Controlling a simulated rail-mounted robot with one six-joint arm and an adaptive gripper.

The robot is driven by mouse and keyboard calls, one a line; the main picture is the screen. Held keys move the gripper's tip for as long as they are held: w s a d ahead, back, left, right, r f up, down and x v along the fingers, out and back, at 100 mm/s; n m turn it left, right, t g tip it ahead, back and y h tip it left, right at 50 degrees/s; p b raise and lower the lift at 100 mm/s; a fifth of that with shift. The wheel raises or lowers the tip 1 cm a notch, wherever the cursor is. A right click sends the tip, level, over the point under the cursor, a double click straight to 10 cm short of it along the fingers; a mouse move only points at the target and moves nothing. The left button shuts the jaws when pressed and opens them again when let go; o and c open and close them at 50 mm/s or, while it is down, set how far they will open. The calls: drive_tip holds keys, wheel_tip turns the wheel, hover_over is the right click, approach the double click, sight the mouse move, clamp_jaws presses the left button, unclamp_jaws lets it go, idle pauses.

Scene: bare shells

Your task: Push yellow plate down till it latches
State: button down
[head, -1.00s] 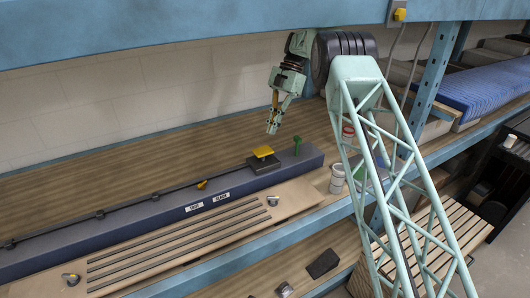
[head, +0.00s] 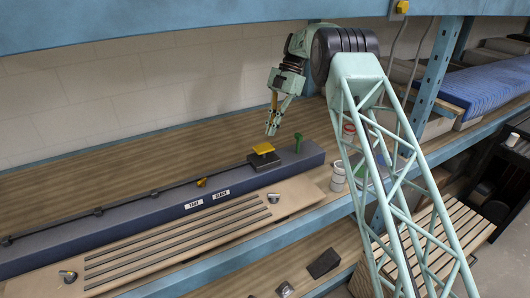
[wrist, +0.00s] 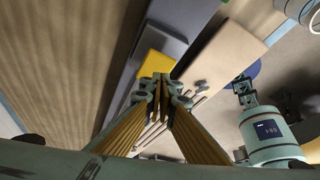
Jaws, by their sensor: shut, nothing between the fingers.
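The yellow plate (head: 263,148) sits raised on a dark block (head: 264,161) on the blue-grey rail housing (head: 120,227). The plate also shows in the wrist view (wrist: 155,69), just beyond my fingertips and partly covered by them. My gripper (head: 271,130) is shut and empty, pointing down. In the head view it hangs above the plate and a little to its right, apart from it. In the wrist view the fingertips (wrist: 161,83) overlap the plate's lower right part. Whether the plate is latched cannot be told.
A green knob (head: 298,138) stands on the housing just right of the plate. A pale cup (head: 338,177) stands to the right. A slotted beige board (head: 180,238) lies in front.

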sight(268, 147)
drive_tip(key=shift+b+x, duration=2.05)
drive_tip(key=shift+x, duration=0.35)
drive_tip(key=shift+f, duration=0.15)
drive_tip(key=shift+f+b, duration=0.55)
drive_tip(key=shift+f, duration=0.85)
drive_tip(key=shift+w+d+r+p, duration=0.35)
drive_tip(key=shift+w+d+p, duration=0.2)
drive_tip(key=shift+p, duration=0.35)
drive_tip(key=shift+w+d+r+p, duration=0.2)
drive_tip(key=shift+w+d+p, duration=0.2)
drive_tip(key=shift+w+p, duration=0.3)
drive_tip(key=shift+s, duration=0.1)
